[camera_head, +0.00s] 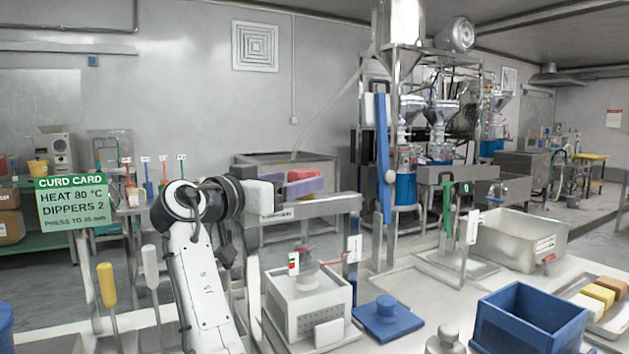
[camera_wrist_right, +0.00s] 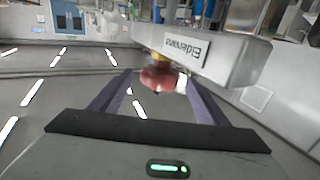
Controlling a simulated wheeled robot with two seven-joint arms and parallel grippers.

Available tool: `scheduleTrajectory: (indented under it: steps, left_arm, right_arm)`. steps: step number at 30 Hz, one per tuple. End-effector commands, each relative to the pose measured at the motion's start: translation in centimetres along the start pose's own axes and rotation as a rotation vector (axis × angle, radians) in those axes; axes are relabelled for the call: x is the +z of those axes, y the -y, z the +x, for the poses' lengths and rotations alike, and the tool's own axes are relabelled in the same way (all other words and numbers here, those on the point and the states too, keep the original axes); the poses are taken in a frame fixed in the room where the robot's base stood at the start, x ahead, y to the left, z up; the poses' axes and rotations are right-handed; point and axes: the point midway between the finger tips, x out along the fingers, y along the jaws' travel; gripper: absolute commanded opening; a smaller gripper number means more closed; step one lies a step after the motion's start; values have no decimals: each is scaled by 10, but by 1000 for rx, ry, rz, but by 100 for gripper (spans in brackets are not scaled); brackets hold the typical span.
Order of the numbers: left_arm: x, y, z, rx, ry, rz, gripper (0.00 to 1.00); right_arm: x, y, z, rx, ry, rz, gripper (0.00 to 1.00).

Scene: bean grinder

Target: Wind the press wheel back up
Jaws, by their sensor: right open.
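The red press wheel (camera_head: 304,174) shows just above the purple fingers of my right gripper (camera_head: 312,186), at the top of the press's grey crossbeam (camera_head: 318,207). In the right wrist view the red wheel (camera_wrist_right: 158,78) lies between the two open purple fingers, near their tips; I cannot tell whether they touch it. Part of the wheel is hidden by the fingers in the head view. Below the beam, a round press plate (camera_head: 312,282) sits on the white perforated mould (camera_head: 308,305). My left gripper is not in view.
A green curd card (camera_head: 72,201) stands at the left. A steel basin (camera_head: 520,240) is farther back.

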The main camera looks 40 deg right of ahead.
Motion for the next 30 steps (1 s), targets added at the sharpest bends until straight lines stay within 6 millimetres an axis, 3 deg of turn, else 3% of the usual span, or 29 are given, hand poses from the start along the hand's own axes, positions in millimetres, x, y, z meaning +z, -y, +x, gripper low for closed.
scheduleTrajectory:
  steps: [6, 12, 25, 30]
  left_arm:
    - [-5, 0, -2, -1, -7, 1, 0]
    - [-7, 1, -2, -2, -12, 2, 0]
    - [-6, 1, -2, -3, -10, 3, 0]
    - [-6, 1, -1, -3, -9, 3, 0]
  right_arm:
    - [-2, -1, 43, 2, -1, 0, 69]
    - [-1, 0, 72, 2, 0, 0, 69]
    - [0, 0, 84, -1, 0, 0, 69]
    - [0, 0, 84, -1, 0, 0, 42]
